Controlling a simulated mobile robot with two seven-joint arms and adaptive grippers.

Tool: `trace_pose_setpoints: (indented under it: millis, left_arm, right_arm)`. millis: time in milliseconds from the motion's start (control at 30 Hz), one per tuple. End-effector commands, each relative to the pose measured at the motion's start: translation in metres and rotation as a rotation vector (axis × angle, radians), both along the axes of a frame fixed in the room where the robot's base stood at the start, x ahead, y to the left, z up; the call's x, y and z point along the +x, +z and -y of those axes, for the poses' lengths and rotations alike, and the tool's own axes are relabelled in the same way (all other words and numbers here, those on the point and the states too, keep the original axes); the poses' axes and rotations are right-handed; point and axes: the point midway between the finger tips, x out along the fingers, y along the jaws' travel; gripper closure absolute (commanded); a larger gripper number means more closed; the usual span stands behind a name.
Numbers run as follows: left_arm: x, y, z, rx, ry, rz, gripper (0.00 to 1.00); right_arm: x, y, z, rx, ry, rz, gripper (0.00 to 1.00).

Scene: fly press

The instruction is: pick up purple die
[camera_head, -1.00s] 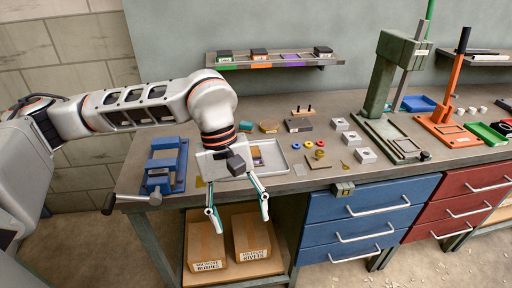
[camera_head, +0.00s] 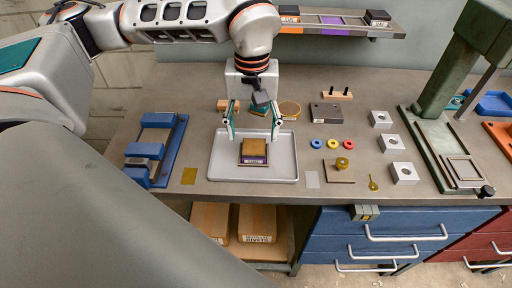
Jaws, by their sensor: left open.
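The purple die is a brown-topped square block (camera_head: 254,152) with a purple label on its front. It lies in the grey tray (camera_head: 282,168) near the bench's front edge. My left gripper (camera_head: 252,136) comes down from above with its two fingers apart and empty. Its fingertips show over the far part of the tray, just beyond the die in the picture; their exact height above it is hard to tell. My right gripper is not in view.
A blue vise (camera_head: 160,150) stands left of the tray. Colored rings, grey blocks and the green press (camera_head: 445,140) are to the right. The shelf (camera_head: 350,30) has a purple-marked slot.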

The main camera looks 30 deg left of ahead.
Motion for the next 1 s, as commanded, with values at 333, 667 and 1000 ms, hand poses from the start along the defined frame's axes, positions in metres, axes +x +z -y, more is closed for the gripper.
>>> trace_pose_setpoints:
  millis: [333, 667, 1000]
  left_arm:
    - [0.001, -0.045, 0.001, 0.0, 0.0, -0.002, 0.39]
    - [0.002, -0.053, 0.001, -0.001, 0.0, 0.001, 0.39]
    - [0.002, -0.052, 0.001, -0.002, 0.001, 0.003, 1.0]
  right_arm:
    - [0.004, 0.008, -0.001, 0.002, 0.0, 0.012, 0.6]
    - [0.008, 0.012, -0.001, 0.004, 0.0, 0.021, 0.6]
    - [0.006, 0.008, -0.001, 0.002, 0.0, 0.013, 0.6]
